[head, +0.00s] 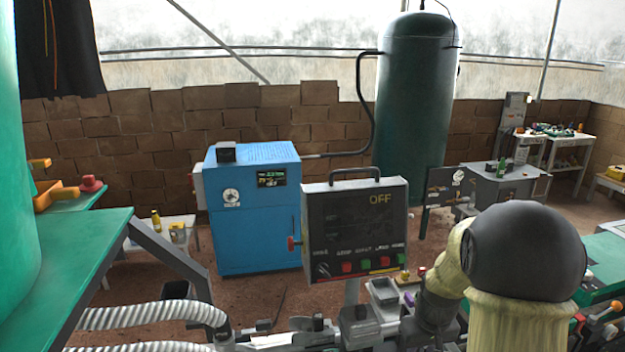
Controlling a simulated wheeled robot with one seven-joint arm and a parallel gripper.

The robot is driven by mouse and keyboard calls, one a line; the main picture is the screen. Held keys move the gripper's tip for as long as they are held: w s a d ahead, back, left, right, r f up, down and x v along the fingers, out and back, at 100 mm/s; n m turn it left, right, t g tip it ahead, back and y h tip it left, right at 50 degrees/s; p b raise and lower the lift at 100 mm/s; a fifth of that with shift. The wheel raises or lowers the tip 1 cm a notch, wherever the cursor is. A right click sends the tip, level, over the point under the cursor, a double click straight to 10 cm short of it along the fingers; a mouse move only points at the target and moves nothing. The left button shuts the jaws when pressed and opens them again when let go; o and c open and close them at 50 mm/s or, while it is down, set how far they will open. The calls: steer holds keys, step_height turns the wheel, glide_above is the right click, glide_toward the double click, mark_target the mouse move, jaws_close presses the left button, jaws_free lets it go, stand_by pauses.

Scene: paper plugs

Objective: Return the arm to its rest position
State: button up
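My arm (525,250) shows at the lower right, with a large dark grey rounded joint cover and pale yellow link parts. It is bent, and a darker grey part of it (437,308) reaches down to the left toward the machine at the bottom edge. I cannot make out my gripper or its fingers. The arm hides part of the machine and floor behind it.
A control box (350,207) reading OFF stands left of my arm. Behind are a blue cabinet (257,230) and a tall green tank (415,110). A green table (75,265) and grey hoses (150,315) are at left. Worktables (500,180) stand at right.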

steer(key=s+a+r+m+t+b, duration=0.1)
steer(key=s+a+b, duration=0.1)
steer(key=s+a, duration=0.7)
steer(key=s, duration=0.3)
steer(key=shift+s+r, duration=0.3)
steer(key=shift+s, duration=0.1)
steer(key=shift+d, duration=0.1)
